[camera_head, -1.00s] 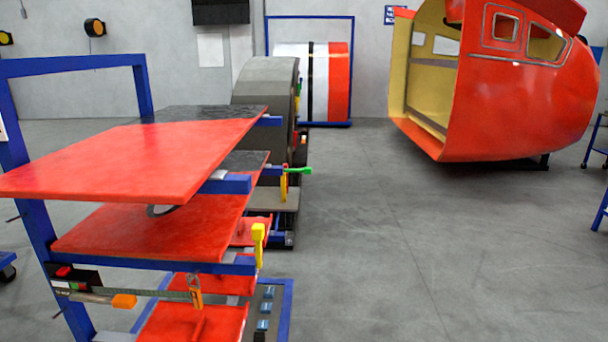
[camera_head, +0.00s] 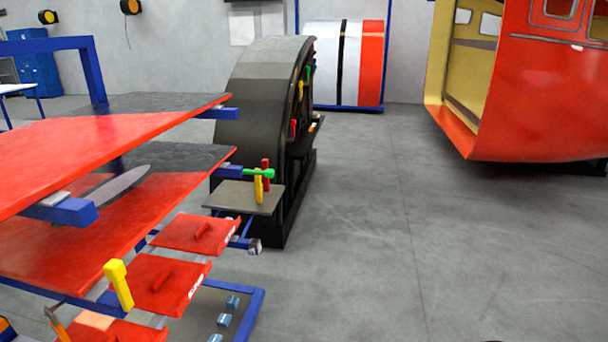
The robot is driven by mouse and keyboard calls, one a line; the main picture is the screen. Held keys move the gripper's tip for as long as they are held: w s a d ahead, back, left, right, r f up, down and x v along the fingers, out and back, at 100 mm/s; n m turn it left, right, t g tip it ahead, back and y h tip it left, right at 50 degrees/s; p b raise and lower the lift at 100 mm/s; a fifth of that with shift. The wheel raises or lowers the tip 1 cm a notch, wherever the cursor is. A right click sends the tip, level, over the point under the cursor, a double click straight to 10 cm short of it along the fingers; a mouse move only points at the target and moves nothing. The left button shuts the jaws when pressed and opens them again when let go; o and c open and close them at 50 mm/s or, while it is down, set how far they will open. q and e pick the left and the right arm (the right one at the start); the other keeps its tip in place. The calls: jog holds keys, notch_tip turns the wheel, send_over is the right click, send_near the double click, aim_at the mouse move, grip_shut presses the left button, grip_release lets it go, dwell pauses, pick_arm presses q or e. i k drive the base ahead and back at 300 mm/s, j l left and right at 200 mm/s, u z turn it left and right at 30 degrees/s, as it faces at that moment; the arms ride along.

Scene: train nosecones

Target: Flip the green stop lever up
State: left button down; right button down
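A green lever (camera_head: 258,173) lies level, sticking out sideways by a yellow upright handle (camera_head: 259,190) and a red upright piece (camera_head: 266,176), above a small brown-grey shelf (camera_head: 232,196). A second, smaller green piece (camera_head: 308,71) shows on the side of the dark curved machine (camera_head: 262,95); its shape is too small to make out. I cannot tell from the picture which one is the stop lever. Neither of my grippers is in view.
A rack holds red panels (camera_head: 85,150) on the left, with a yellow handle (camera_head: 119,285) sticking up near the front. The grey floor (camera_head: 400,240) is open at the centre and right. A red and yellow nosecone shell (camera_head: 535,90) stands at the back right.

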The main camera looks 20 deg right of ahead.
aim_at(269, 174)
jog(key=i+l, duration=1.05)
jog(key=l, duration=0.25)
jog(key=i+j, duration=0.1)
jog(key=i, duration=0.35)
jog(key=i+j, duration=0.1)
jog(key=i, duration=0.4)
jog(key=u, duration=0.05)
